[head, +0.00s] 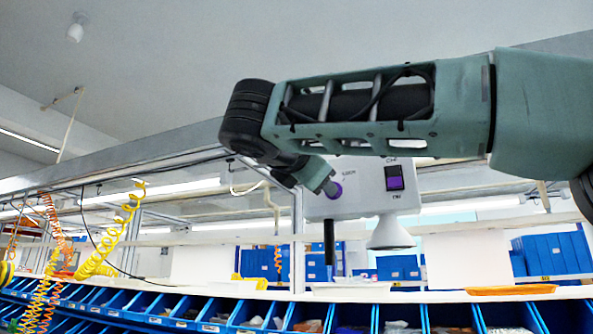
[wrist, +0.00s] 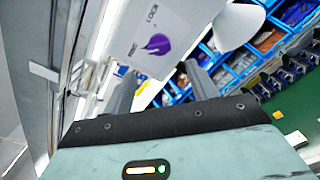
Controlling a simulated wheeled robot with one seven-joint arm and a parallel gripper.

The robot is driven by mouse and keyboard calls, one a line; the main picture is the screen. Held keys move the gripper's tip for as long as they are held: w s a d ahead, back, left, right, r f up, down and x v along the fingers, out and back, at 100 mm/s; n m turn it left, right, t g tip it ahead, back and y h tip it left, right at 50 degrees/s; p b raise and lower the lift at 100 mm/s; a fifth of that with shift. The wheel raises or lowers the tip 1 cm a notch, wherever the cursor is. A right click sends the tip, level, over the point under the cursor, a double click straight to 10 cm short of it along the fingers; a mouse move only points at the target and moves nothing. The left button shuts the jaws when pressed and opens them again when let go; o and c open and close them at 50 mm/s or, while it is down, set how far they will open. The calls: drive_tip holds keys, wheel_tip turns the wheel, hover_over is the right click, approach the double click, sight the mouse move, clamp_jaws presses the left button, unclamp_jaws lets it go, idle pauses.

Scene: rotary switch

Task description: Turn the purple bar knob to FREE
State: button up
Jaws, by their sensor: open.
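The purple bar knob (head: 337,191) is on the front of a pale grey box (head: 362,197), partly hidden by my gripper in the head view. In the wrist view the knob (wrist: 157,44) shows clearly on the panel, with a LOCK label near it. I cannot make out a FREE label or exactly where the bar points. My gripper (head: 328,187) is in front of the panel beside the knob. In the wrist view its two grey fingers (wrist: 160,90) are apart and empty. The knob lies beyond the fingertips, apart from them, roughly between them.
A purple rocker switch (head: 394,177) is right of the knob on the same box. A white cone (head: 390,233) and a dark rod (head: 329,242) show below the box. Shelves of blue bins (head: 250,312) stand behind. Coiled yellow hoses (head: 98,255) hang at left.

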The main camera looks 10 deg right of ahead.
drive_tip(key=b+v, duration=0.1)
drive_tip(key=v, duration=0.8)
drive_tip(key=shift+b, duration=0.3)
drive_tip(key=a+f+n+g+y+b, duration=0.1)
drive_tip(key=a+f+g+y, duration=0.2)
drive_tip(key=f, duration=1.3)
drive_tip(key=f+g+y+b, duration=0.15)
drive_tip(key=f+y, duration=0.25)
drive_tip(key=f, duration=1.2)
drive_tip(key=s+d+f+m+g+y, duration=0.1)
drive_tip(key=s+d+f+m+g, duration=0.1)
drive_tip(key=s+f, duration=0.4)
drive_tip(key=s+d+f+m+g+y+b, duration=0.1)
drive_tip(key=s+f+m+g, duration=0.3)
drive_tip(key=f, duration=0.9)
drive_tip(key=s+d+f+m+g+y, duration=0.2)
drive_tip(key=s+d+f+m+g, duration=0.2)
drive_tip(key=s+f+m, duration=0.3)
wheel_tip(320, 180, down, 4)
drive_tip(key=s, duration=0.2)
drive_tip(key=shift+s+r+b, duration=0.2)
drive_tip(key=shift+s+b, duration=0.1)
drive_tip(key=shift+s, duration=0.05)
